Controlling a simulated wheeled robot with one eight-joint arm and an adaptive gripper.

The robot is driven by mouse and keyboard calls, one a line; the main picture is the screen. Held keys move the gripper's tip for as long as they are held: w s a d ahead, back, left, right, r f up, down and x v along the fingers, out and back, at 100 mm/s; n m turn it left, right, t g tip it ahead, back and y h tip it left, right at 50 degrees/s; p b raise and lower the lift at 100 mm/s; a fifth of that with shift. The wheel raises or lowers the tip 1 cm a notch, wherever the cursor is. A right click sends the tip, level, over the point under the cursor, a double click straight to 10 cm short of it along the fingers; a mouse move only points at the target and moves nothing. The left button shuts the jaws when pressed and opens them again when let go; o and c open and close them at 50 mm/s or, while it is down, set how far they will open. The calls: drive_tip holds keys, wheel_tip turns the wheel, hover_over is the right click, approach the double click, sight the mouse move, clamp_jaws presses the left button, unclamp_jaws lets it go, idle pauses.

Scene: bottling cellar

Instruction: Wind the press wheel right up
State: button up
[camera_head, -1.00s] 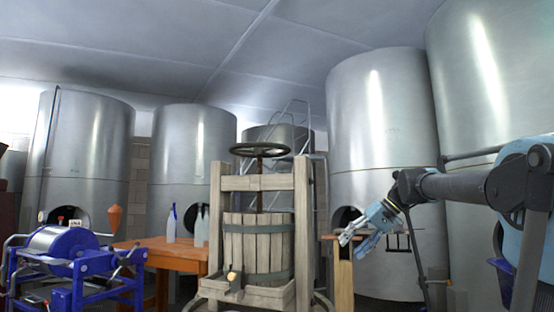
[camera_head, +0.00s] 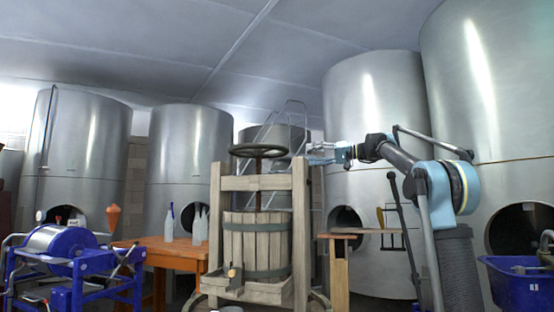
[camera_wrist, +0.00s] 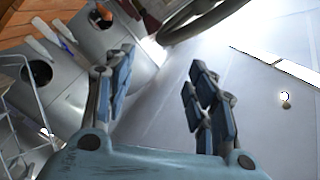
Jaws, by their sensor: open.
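The press wheel (camera_head: 259,150) is a dark round handwheel, lying level on top of a screw (camera_head: 259,200) above the wooden press frame (camera_head: 256,183). The slatted basket (camera_head: 258,246) stands below it. My gripper (camera_head: 313,154) is to the right of the wheel at about its height, apart from it, with its fingers pointing left. In the wrist view the gripper fingers (camera_wrist: 160,85) are spread with nothing between them. Part of the wheel's rim (camera_wrist: 190,20) shows at the top of the wrist view, beyond the fingertips.
An orange wooden table (camera_head: 172,256) with bottles (camera_head: 170,222) stands left of the press. A blue machine (camera_head: 66,258) is at far left. A small wooden stand (camera_head: 340,262) is right of the press. A blue tub (camera_head: 522,285) is at lower right. Large steel tanks (camera_head: 375,105) line the back.

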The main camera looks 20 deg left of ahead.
sight(274, 155)
drive_tip(key=a, duration=1.7)
drive_tip(key=shift+s+a+r, duration=0.35)
drive_tip(key=shift+a, duration=0.05)
drive_tip(key=shift+c, duration=0.2)
clamp_jaws()
drive_tip(key=shift+d, duration=0.2)
